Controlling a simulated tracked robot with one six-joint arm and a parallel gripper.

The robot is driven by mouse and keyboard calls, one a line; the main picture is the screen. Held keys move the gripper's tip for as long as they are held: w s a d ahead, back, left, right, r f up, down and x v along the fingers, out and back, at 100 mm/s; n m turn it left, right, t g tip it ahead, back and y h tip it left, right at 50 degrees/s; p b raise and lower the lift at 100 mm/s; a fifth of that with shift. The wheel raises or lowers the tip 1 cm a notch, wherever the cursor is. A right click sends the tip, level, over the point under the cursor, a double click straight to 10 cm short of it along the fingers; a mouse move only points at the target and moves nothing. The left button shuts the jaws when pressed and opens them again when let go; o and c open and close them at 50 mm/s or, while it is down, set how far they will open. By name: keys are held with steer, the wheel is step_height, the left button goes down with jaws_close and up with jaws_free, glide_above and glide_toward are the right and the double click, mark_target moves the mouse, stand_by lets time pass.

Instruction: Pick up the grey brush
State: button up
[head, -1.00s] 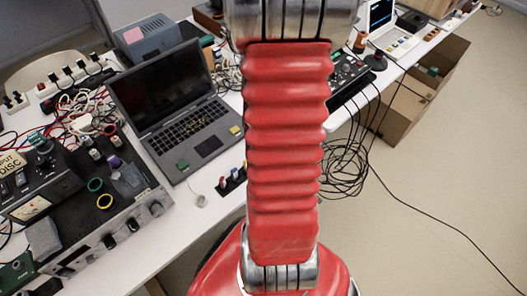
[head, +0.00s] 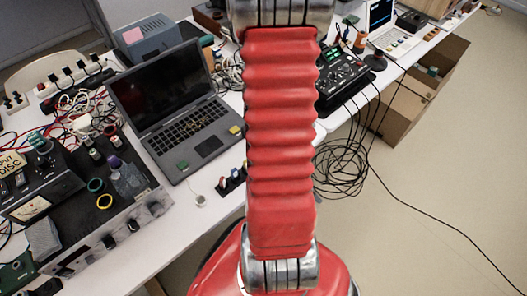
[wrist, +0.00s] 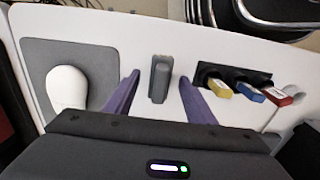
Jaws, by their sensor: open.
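A small grey brush (wrist: 161,80) lies on the white table in the wrist view, with its long side pointing away from my gripper. My gripper (wrist: 159,76) is open, with one purple finger on each side of the brush. There is a visible gap between the brush and each finger. Whether the fingers are at the brush's height or above it, I cannot tell. In the head view my red arm fills the middle, and neither the brush nor my gripper can be made out there.
A white mouse (wrist: 67,88) on a grey pad (wrist: 97,64) lies left of the brush. A black holder (wrist: 262,78) with yellow, blue and red pieces is close on the right. The head view shows a laptop (head: 165,85), a knobbed device (head: 343,78) and tangled cables (head: 343,165).

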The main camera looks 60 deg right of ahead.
stand_by(0.4)
steer(key=c, duration=1.2)
steer(key=shift+o, duration=0.2)
steer(key=shift+r, duration=5.05)
steer(key=o, duration=0.5)
steer(key=c, duration=0.4)
steer(key=shift+o, duration=0.2)
steer(key=shift+w+a, duration=0.1)
